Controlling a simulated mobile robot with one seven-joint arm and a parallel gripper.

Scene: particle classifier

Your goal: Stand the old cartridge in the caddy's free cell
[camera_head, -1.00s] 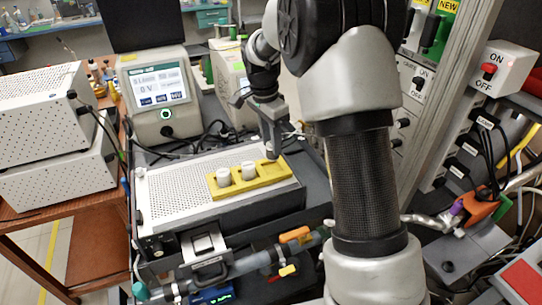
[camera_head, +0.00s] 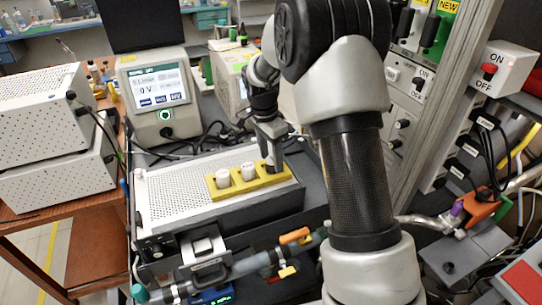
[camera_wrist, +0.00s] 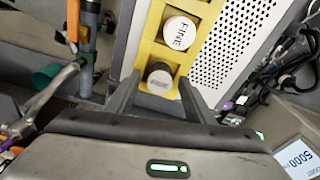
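The yellow caddy (camera_head: 245,188) lies on top of a white perforated box. Two white-capped cartridges stand in its left cell (camera_head: 222,178) and middle cell (camera_head: 248,170). My gripper (camera_head: 270,163) is low over its right-end cell. In the wrist view, the cartridge marked FINE (camera_wrist: 179,32) stands in the neighbouring cell. A greyer cartridge with a dark side (camera_wrist: 160,76), apparently the old one, sits in the end cell and looks about upright. My gripper (camera_wrist: 158,80) is open there too, one finger on each side of this cartridge, with gaps visible.
The perforated box (camera_head: 170,195) has bare top left of the caddy. A screen instrument (camera_head: 158,92) stands behind it. A latch device (camera_head: 205,250) and a grey tube (camera_head: 255,262) lie in front. A switch panel (camera_head: 410,75) rises at right.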

